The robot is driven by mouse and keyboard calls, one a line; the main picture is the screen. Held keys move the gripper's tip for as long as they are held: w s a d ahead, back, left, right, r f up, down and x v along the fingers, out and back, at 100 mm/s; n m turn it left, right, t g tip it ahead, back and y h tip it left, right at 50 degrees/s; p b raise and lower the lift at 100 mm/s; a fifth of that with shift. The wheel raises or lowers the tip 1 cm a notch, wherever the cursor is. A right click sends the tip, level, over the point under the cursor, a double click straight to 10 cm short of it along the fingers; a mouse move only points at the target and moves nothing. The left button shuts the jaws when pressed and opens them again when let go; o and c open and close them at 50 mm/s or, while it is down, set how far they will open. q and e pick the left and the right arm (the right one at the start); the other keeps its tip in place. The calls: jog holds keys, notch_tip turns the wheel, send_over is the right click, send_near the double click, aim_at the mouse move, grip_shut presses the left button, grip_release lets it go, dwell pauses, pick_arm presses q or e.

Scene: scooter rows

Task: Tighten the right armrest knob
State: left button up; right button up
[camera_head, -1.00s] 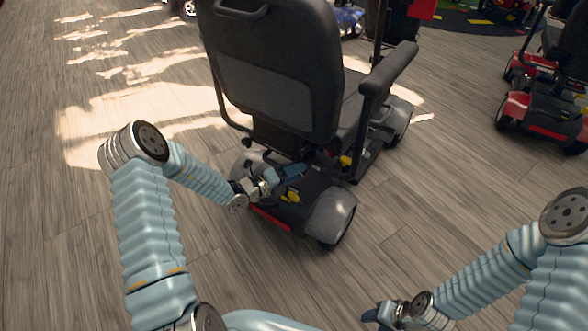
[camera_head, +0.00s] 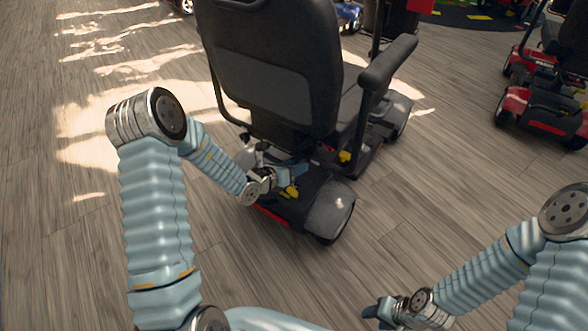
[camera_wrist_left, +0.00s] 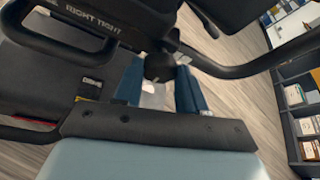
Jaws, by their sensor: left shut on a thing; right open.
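The scooter's grey-black seat back (camera_head: 275,75) faces me from behind, with the right armrest (camera_head: 388,62) standing at its right side. In the left wrist view a round black knob (camera_wrist_left: 158,67) sits between the two blue fingers of my left gripper (camera_wrist_left: 160,88), which is shut on it. A label reading "RIGHT TIGHT" (camera_wrist_left: 92,18) shows on a dark part beside it. In the head view my left gripper (camera_head: 296,173) is low behind the seat, above the rear deck; the knob is hidden there. My right gripper (camera_head: 382,311) is open, away from the scooter.
The scooter's rear fender and wheel (camera_head: 330,210) lie just right of my left gripper. A red scooter (camera_head: 545,105) stands at the far right. Shelves (camera_wrist_left: 300,110) show at the right of the wrist view. The wooden floor between the scooters is clear.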

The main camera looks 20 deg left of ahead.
pick_arm(q)
jog(key=shift+m+y, duration=0.3)
dwell(0.4)
jog(key=o, duration=1.1)
jog(key=shift+c, duration=0.2)
jog(key=v, duration=1.3)
jog(key=shift+s, duration=0.4)
jog(key=shift+a, duration=0.1)
